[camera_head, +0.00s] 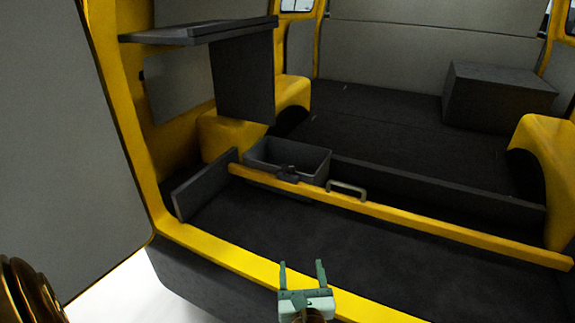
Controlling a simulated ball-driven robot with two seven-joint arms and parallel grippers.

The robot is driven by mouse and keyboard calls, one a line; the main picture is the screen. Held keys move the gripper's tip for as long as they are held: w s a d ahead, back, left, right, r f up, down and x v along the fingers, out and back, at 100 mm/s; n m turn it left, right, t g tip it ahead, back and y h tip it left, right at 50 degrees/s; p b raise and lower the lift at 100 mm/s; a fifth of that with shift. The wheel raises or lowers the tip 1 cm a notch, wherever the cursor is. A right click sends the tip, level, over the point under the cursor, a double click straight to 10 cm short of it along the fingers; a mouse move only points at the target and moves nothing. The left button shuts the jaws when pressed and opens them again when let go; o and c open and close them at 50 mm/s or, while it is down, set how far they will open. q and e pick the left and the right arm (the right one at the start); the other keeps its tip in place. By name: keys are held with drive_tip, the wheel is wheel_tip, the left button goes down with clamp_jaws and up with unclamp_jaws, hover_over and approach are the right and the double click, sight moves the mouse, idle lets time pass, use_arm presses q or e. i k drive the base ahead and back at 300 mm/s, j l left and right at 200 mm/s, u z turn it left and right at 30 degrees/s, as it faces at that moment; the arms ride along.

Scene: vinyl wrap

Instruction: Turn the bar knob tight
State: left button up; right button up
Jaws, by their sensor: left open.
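A yellow bar (430,225) runs across the van's load floor from left to right. A small dark piece that looks like the bar knob (288,175) sits on the bar, in front of a grey bin. It is too small to tell how far it is turned. My left gripper (302,268) is low in the middle, in front of the knob and apart from it. Its two green fingers point up and away, spread open with nothing between them. My right gripper is not in view.
The open grey bin (315,157) lies behind the bar. A dark shelf (200,32) overhangs at the left. A yellow sill (235,258) edges the floor. The dark floor (400,275) in front of the bar is clear.

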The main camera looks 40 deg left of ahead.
sight(288, 169)
drive_tip(key=i+j, duration=0.3)
drive_tip(key=j, duration=0.15)
drive_tip(key=i+j, duration=0.3)
drive_tip(key=j, duration=0.15)
